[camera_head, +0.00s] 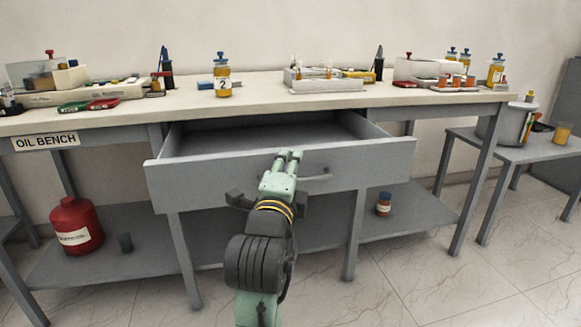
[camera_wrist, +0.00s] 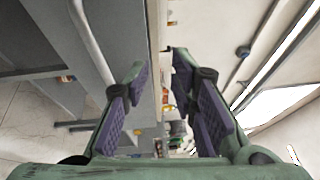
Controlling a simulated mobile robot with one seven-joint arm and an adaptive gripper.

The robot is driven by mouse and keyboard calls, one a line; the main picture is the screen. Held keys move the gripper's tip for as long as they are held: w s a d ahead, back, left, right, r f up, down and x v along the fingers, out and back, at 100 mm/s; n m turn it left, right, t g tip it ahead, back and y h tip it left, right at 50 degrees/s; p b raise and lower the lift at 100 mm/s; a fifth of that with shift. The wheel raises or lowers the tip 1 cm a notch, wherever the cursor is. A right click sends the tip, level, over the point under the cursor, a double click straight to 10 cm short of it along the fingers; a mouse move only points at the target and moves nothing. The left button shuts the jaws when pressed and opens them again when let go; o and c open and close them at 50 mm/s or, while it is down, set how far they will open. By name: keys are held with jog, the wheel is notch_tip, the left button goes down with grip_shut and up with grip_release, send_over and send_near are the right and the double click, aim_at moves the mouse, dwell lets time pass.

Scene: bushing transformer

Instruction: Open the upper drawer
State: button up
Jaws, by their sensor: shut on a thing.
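The upper drawer (camera_head: 220,180) is a grey drawer under the bench top, and it stands pulled well out with its empty-looking inside showing. Its curved bar handle (camera_head: 318,177) is on the front panel; part of it is hidden behind my gripper. My gripper (camera_head: 288,156) is at the middle of the drawer front, with its fingertips near the panel's top edge. In the wrist view the handle (camera_wrist: 92,40) runs down towards the left finger. The fingers are well apart there, and my gripper (camera_wrist: 163,95) is shut on the drawer; the exact contact is not clear.
The oil bench top (camera_head: 270,100) carries bottles, trays and tools along its back. A red canister (camera_head: 75,225) and a small brown jar (camera_head: 383,204) stand on the lower shelf. A side table (camera_head: 510,150) is at right. The floor at front right is clear.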

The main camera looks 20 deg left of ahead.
jog(key=s+b, duration=0.1)
jog(key=s+f+b, duration=0.1)
jog(key=s+b, duration=0.1)
jog(key=s+d+f+b, duration=0.1)
jog(key=b, duration=0.1)
jog(key=shift+s, duration=0.2)
dwell(0.4)
jog(key=shift+r, duration=0.1)
dwell(0.5)
